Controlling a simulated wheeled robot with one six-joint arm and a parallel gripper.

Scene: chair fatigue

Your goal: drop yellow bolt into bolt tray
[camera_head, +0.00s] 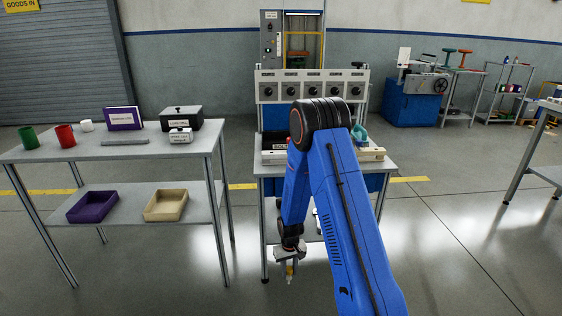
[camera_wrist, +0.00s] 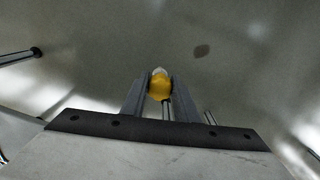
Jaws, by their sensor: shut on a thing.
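My gripper (camera_head: 289,272) hangs low in front of the middle workbench, below its top, pointing down. It is shut on the yellow bolt (camera_wrist: 160,88). The wrist view shows the yellow bolt pinched between the two grey fingers, with a pale tip beyond it. In the head view the bolt is a tiny yellow spot at the fingers. A dark tray with a white label (camera_head: 276,156) sits on the left of the middle workbench top. The label begins with "BOL", and my arm hides its right part.
The middle workbench (camera_head: 378,168) also holds a pale block and a teal item on its right. A left table (camera_head: 85,152) carries cups and boxes, with purple and beige trays on its lower shelf. Open floor lies between the left table and the workbench.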

